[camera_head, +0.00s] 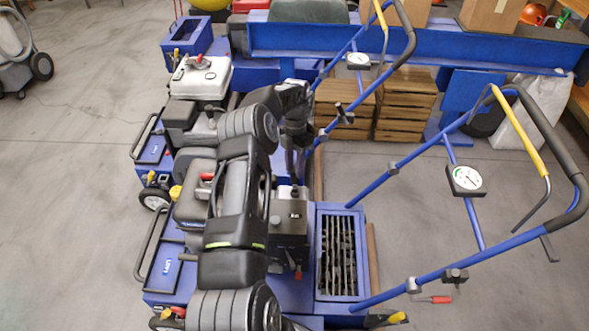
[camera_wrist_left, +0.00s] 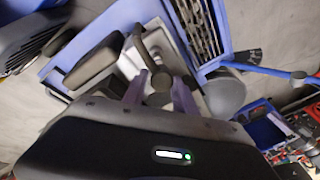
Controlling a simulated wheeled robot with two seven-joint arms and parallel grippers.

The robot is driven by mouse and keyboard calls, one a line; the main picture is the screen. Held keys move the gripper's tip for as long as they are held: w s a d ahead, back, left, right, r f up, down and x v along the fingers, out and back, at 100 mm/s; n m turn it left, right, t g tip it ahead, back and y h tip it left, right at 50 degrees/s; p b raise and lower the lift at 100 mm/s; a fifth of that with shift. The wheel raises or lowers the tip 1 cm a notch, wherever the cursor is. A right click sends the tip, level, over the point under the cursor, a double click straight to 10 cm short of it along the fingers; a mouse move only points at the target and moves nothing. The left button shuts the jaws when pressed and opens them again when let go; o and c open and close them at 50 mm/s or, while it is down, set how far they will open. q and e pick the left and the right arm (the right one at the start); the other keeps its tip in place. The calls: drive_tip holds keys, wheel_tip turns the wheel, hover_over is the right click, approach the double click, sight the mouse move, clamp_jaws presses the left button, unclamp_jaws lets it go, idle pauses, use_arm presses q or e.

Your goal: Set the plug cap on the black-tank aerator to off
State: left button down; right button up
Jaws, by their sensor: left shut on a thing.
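The black-tank aerator (camera_head: 190,206) is the near machine in the head view, blue with a dark engine and a yellow fuel cap, partly hidden by my left arm. My left gripper (camera_head: 296,170) points down over the front of its engine, beside the dark box. In the left wrist view the two fingers (camera_wrist_left: 160,92) close on a dark round piece, which looks like the plug cap (camera_wrist_left: 158,80). A bent dark part (camera_wrist_left: 145,45) rises just beyond it. Whether the cap sits on its plug cannot be told. My right gripper is not in view.
A second aerator with a white tank (camera_head: 207,77) stands just behind. Blue handlebars (camera_head: 400,160) with gauges reach out to the right. The tine grate (camera_head: 338,255) lies right of the engine. Wooden crates (camera_head: 405,104) and a blue beam (camera_head: 400,45) are at the back.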

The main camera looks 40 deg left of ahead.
use_arm(q)
drive_tip(key=shift+w+d, duration=0.1)
drive_tip(key=shift+d, duration=0.1)
drive_tip(key=c, duration=1)
unclamp_jaws()
drive_tip(key=shift+a, duration=0.1)
drive_tip(key=shift+r, duration=0.1)
drive_tip(key=shift+a+r, duration=0.15)
drive_tip(key=shift+r, duration=0.1)
drive_tip(key=v, duration=0.2)
drive_tip(key=shift+w+r, duration=0.1)
drive_tip(key=shift+r, duration=0.2)
drive_tip(key=p+v, duration=0.4)
drive_tip(key=p, duration=0.3)
drive_tip(key=shift+r+p, duration=0.15)
drive_tip(key=shift+p, duration=0.15)
drive_tip(key=shift+r+p, duration=0.15)
drive_tip(key=shift+p, duration=0.4)
drive_tip(key=shift+w, duration=0.1)
